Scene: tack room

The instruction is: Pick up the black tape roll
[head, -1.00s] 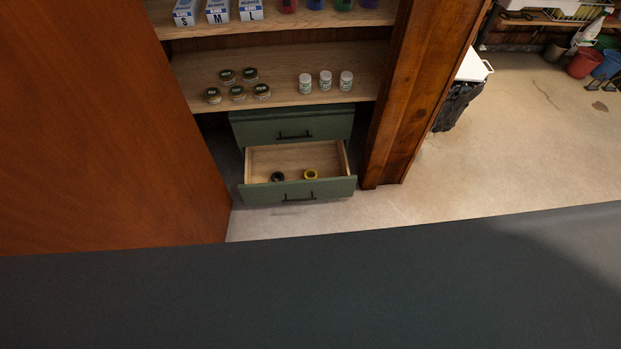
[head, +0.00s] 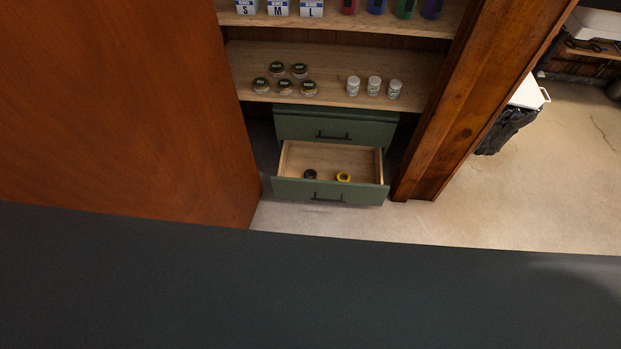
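The black tape roll (head: 310,174) lies in the open lower drawer (head: 330,190) of a green cabinet, on the left side of the drawer near its front. A yellow tape roll (head: 343,177) lies to its right in the same drawer, apart from it. Neither of my grippers shows in the head view.
A closed upper drawer (head: 335,126) sits above the open one. A wooden shelf (head: 328,92) over the cabinet holds several jars and white bottles (head: 374,86). A reddish wooden door panel (head: 120,100) stands at left, a wooden post (head: 470,110) at right. Bare floor (head: 540,190) lies right.

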